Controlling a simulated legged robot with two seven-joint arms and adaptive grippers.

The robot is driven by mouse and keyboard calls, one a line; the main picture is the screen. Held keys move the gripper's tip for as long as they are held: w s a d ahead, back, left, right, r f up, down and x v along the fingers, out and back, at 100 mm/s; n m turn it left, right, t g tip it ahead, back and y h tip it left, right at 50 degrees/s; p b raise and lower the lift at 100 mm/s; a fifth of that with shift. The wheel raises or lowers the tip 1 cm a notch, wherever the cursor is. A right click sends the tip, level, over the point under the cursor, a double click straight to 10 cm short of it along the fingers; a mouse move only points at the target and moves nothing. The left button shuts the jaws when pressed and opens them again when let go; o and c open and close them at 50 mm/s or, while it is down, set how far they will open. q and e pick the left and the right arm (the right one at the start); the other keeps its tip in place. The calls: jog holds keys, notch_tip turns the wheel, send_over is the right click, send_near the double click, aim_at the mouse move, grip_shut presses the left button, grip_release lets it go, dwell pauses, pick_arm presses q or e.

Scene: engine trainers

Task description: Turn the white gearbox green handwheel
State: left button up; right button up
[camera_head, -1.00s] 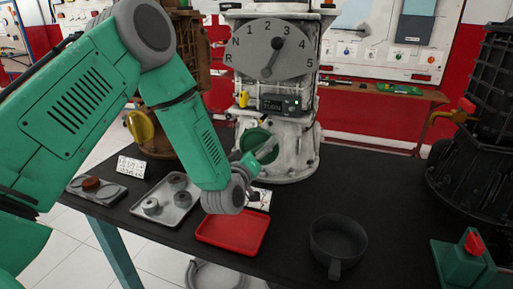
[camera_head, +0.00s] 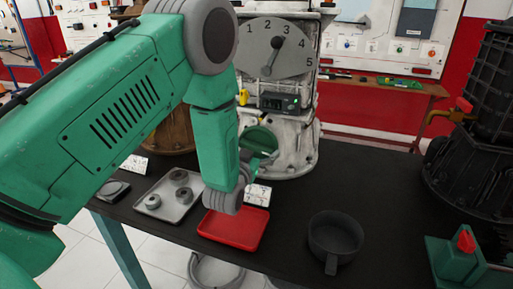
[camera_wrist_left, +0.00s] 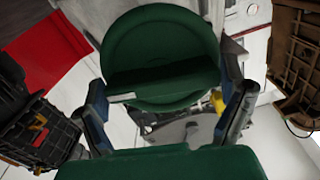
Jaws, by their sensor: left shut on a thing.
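The white gearbox (camera_head: 296,125) stands at the back of the black table, with a grey numbered dial (camera_head: 272,47) above. Its green handwheel (camera_head: 259,139) is low on the front, partly hidden by my left gripper (camera_head: 262,158). In the left wrist view the handwheel (camera_wrist_left: 160,30) is a round green disc with a raised bar across it. My left gripper (camera_wrist_left: 165,85) has one finger on each side of the handwheel and is shut on it. The exact finger contact is hard to see. My right gripper is not in view.
A red tray (camera_head: 233,229) lies below my left wrist, with a grey tray (camera_head: 169,199) of parts to its left. A dark pot (camera_head: 335,238) stands to the right. A black machine (camera_head: 470,140) is at far right. The table right of the gearbox is clear.

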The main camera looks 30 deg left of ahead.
pick_arm(q)
jog(key=shift+f+m, duration=0.2)
jog(key=shift+m, duration=0.3)
jog(key=o, duration=0.7)
jog(key=shift+o, duration=1)
jog(key=shift+w, duration=0.1)
jog(key=v, duration=1.2)
jog(key=shift+f, duration=0.1)
